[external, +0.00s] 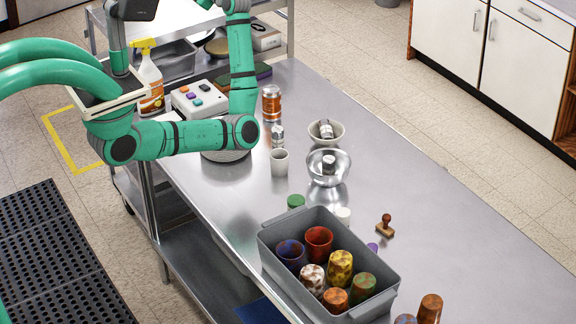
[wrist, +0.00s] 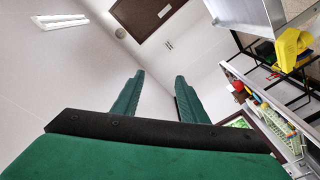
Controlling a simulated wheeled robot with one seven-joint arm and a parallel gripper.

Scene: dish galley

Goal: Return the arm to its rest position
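My arm rises from the left over the steel table, bends at the elbow and leaves the top edge of the external view. My gripper is not visible there. In the wrist view my gripper (wrist: 159,77) has its two green fingers apart with nothing between them. Behind them are a pale wall or ceiling and a dark panel, so it faces away from the tabletop.
The steel table (external: 440,205) holds a grey bin (external: 268,245) of cups, two bowls, an orange can (external: 271,103) and a button box (external: 199,99) beside my arm. A yellow-topped spray bottle (external: 150,80) stands close behind my arm. The table's right side is largely clear.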

